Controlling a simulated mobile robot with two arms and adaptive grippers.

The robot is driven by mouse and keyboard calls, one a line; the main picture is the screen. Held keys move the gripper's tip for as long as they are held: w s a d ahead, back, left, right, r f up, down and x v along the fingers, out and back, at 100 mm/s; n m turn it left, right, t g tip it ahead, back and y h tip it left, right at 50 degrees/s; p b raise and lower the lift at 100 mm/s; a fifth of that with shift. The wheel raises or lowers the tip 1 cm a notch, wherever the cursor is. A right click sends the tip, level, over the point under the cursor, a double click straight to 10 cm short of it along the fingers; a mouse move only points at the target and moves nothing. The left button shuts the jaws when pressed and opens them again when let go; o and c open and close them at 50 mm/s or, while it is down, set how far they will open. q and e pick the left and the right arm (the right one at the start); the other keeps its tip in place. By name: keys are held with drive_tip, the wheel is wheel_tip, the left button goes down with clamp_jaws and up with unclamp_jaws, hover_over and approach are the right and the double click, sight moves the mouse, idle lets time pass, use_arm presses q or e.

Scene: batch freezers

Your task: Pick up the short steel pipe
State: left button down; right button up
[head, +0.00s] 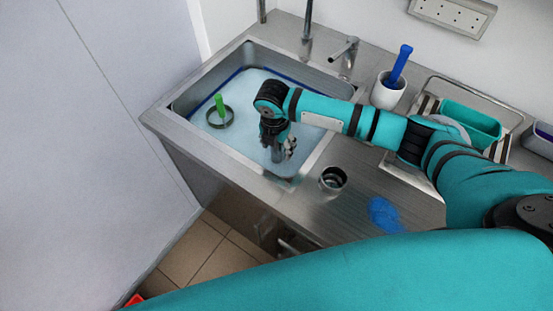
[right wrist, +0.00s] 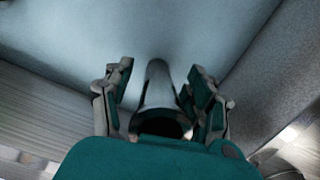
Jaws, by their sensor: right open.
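The short steel pipe (right wrist: 157,85) shows in the right wrist view as a shiny grey tube with a dark open end towards the camera. It lies between the two fingers of my right gripper (right wrist: 161,82). The fingers are apart, with a narrow gap visible on each side of the pipe. In the head view my right gripper (head: 281,151) points down into the near right part of the sink, and hides most of what is between its fingers. My left gripper is not in view.
The steel sink (head: 180,109) holds pale liquid and a ring with a green handle (head: 220,104). A short steel cylinder (head: 333,179) stands on the counter near the sink rim. A blue cloth (head: 384,214), a white pot with a blue-handled brush (head: 388,92) and a teal bin (head: 470,124) are right.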

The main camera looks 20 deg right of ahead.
drive_tip(key=c, duration=1.1)
